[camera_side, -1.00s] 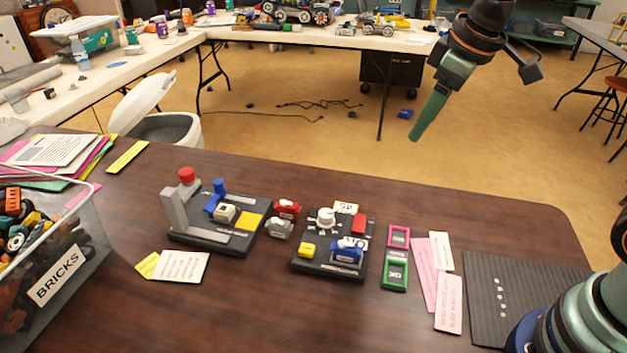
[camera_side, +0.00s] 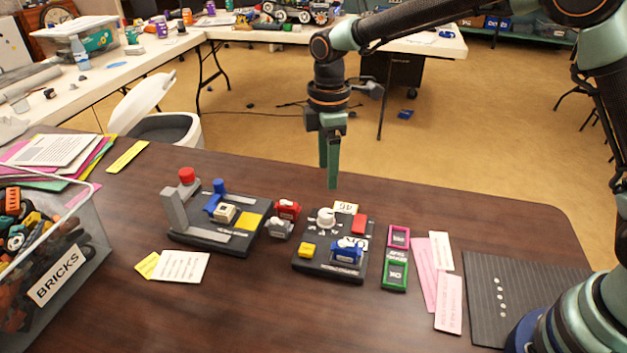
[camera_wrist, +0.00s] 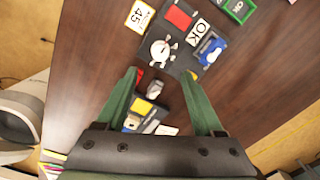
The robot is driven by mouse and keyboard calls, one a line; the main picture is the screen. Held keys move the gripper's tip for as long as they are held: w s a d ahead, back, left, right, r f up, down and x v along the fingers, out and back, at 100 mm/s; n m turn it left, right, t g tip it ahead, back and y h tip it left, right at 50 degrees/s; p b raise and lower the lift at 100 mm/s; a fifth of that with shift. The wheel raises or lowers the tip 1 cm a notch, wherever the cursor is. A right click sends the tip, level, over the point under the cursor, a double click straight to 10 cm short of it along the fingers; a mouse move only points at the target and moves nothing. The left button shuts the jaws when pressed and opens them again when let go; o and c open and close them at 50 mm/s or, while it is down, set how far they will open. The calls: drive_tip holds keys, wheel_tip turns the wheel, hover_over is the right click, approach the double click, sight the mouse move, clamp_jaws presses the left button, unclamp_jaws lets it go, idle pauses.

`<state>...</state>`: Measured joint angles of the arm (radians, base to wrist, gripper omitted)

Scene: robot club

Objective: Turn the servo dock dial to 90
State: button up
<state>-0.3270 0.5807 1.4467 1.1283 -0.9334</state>
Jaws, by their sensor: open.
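The servo dock (camera_side: 326,267) is a dark board on the table. It bears a white dial (camera_side: 326,218) with white marks around it, a red block (camera_side: 358,223), a yellow block (camera_side: 307,250) and a blue servo (camera_side: 347,251). A white card (camera_side: 346,207) stands behind the dial; in the wrist view this card (camera_wrist: 139,16) reads 45. My gripper (camera_side: 329,187) is open and empty, pointing down above and behind the dial, apart from it. In the wrist view the dial (camera_wrist: 160,50) lies beyond the gap between the fingers (camera_wrist: 163,72). I cannot read its setting.
Left of the dock stand a red block (camera_side: 287,209) and a grey block (camera_side: 280,228). Further left is another dark board (camera_side: 205,238) with a tall grey post. Green and pink frames (camera_side: 395,272) lie to the right.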

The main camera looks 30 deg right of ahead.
sight(327, 213)
wheel_tip(327, 213, down, 11)
drive_tip(key=shift+s+r, duration=0.1)
drive_tip(key=shift+s, duration=0.05)
idle(0.4)
clamp_jaws()
